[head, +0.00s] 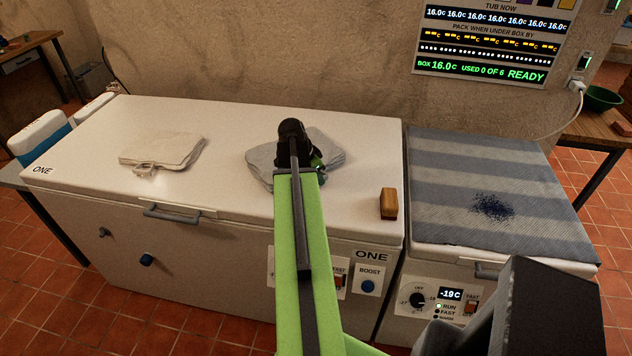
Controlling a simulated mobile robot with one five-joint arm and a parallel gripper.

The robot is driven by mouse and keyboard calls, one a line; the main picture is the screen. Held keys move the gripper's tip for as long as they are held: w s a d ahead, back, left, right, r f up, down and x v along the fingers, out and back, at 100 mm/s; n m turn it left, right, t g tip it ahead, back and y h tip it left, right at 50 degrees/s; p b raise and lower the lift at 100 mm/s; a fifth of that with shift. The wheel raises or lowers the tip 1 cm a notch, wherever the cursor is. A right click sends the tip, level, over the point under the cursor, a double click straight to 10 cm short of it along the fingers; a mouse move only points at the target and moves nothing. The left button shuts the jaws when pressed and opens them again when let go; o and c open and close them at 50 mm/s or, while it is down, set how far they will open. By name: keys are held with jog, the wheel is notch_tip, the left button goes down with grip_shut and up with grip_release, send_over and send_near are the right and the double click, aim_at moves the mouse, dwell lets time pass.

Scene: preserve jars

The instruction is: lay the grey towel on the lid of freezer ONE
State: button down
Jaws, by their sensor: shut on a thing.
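The grey towel (329,146) is a folded grey cloth on the right half of the white lid of freezer ONE (225,130). My gripper (316,165) is at the towel, shut on it; my green arm and dark wrist hide the middle of the cloth and most of the fingers. The towel looks to be at or just above the lid; I cannot tell whether all of it touches. The lid is shut, with its handle (178,215) at the front edge.
A folded cream cloth (162,148) lies on the lid's left half, and a wooden block (389,204) near its right front corner. A second freezer with a striped blue-grey cloth (480,160) bearing dark blue grains (492,207) stands right. The lid between the cloths is clear.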

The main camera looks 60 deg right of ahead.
jog(key=c, duration=1.5)
grip_release()
jog(key=shift+a+r+p, duration=0.1)
jog(key=shift+r+p, duration=0.4)
jog(key=shift+p, duration=0.1)
jog(key=p+v, duration=1)
jog(key=v, duration=0.1)
jog(key=shift+a, duration=0.1)
